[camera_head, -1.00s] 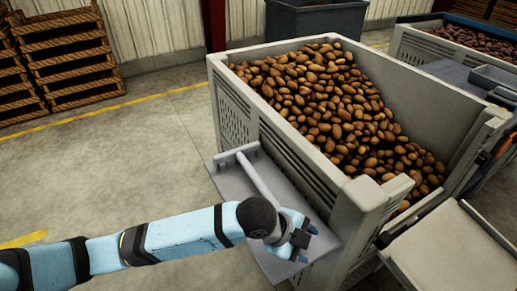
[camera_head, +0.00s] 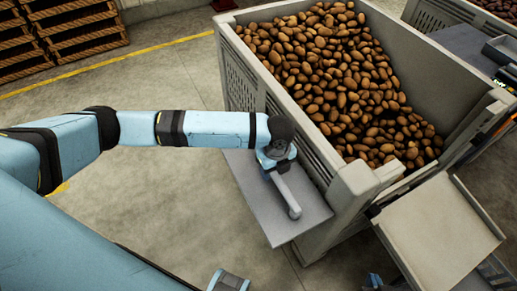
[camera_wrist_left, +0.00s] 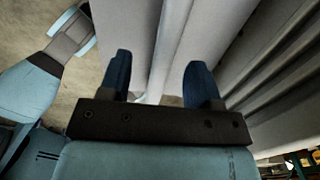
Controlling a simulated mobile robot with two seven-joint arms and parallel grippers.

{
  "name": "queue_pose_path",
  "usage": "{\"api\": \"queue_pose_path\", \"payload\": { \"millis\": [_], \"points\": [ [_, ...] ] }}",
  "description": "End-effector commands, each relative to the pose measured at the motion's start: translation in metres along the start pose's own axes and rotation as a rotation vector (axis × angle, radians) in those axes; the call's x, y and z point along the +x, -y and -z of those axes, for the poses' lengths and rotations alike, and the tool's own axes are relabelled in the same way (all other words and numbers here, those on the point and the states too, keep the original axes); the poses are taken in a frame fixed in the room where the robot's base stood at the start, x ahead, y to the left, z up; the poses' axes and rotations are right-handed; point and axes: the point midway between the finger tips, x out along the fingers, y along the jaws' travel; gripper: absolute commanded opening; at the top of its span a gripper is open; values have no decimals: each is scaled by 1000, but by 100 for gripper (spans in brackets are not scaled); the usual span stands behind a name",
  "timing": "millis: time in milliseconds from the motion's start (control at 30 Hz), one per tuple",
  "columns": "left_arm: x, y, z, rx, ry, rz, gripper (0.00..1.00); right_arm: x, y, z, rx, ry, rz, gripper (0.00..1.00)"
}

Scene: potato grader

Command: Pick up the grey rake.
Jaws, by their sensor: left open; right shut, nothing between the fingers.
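The grey rake (camera_head: 288,198) lies on a grey shelf (camera_head: 252,193) fixed to the side of the potato crate. The end of its handle points toward the lower right; its head is hidden behind my left arm. My left gripper (camera_head: 272,175) is directly over the handle, pointing down. In the left wrist view my left gripper (camera_wrist_left: 160,62) is open, and the pale handle (camera_wrist_left: 172,40) runs through the gap between its two blue fingers. I cannot tell how deep the handle sits between them. My right gripper (camera_head: 374,281) is shut and empty at the bottom edge, mostly cut off.
The large grey crate (camera_head: 345,188) full of potatoes (camera_head: 330,80) stands right beside the shelf, its wall close to my left gripper. A pale sloping board (camera_head: 438,232) stands at the right. Wooden pallets (camera_head: 75,35) are stacked far left. The floor left of the shelf is clear.

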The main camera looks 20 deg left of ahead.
Motion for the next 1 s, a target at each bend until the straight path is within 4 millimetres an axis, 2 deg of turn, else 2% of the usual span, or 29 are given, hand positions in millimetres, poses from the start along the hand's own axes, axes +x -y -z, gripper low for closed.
{"api": "queue_pose_path", "payload": {
  "millis": [267,500,800,833,1000],
  "points": [
    [23,2,0,-1,-1,-1,57,0,0,0,1,0,0,0],
    [57,7,-1,0,0,-1,57,0,0,-1,1,1,1,0],
    [63,7,0,0,-1,2,57,0,0,-1,2,1,1,0],
    [63,7,0,0,0,2,55,0,0,-1,2,1,1,0],
    [63,7,-1,0,0,2,16,0,0,-1,2,1,1,0]
  ]
}}
